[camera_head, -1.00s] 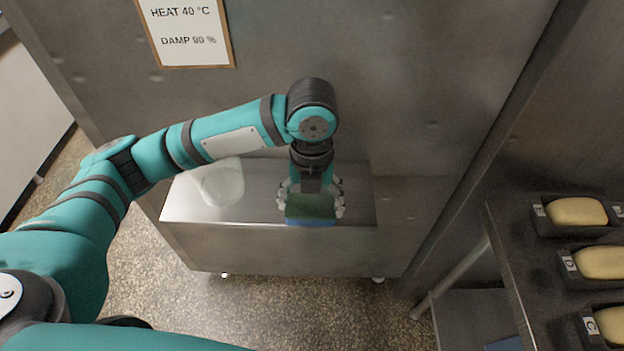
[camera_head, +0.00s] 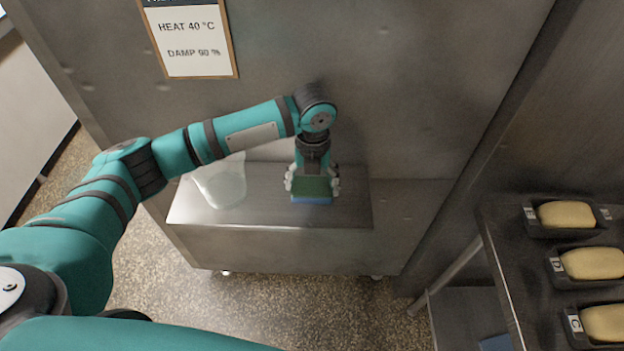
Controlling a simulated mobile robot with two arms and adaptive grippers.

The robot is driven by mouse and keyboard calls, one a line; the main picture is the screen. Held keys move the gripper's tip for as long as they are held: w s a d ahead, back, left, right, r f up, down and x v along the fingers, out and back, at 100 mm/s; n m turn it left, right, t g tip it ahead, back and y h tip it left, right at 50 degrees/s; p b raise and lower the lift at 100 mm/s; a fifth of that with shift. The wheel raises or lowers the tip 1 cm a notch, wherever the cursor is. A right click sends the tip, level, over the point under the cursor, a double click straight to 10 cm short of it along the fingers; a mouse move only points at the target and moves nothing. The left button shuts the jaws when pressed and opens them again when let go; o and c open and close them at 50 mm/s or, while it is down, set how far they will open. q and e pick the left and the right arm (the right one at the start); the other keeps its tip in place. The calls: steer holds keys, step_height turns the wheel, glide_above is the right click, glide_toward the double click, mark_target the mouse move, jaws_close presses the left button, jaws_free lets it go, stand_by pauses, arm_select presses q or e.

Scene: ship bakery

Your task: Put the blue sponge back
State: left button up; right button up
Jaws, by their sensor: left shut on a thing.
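The blue sponge (camera_head: 312,200) has a green upper face and a blue lower edge. My left gripper (camera_head: 312,185) points down and is shut on the sponge, with a finger on each side of it. The sponge is at or just above the top of a low steel cabinet (camera_head: 260,212); I cannot tell whether it touches. My right gripper is not in view.
A clear, pale bowl (camera_head: 219,184) stands on the cabinet top, left of the sponge. A steel wall with a framed sign (camera_head: 195,40) rises behind. At right, a dark rack (camera_head: 500,235) holds several tins of dough (camera_head: 567,215). The cabinet top right of the sponge is bare.

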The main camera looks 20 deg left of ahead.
mark_target(313, 186)
arm_select(q)
steer(key=o, duration=0.8)
steer(key=shift+f, duration=0.1)
steer(key=shift+o, duration=0.5)
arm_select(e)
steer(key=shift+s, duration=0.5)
arm_select(q)
step_height(313, 186, up, 12)
steer(key=b, duration=0.3)
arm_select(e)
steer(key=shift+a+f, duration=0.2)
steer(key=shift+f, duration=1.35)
arm_select(q)
steer(key=shift+d, duration=0.1)
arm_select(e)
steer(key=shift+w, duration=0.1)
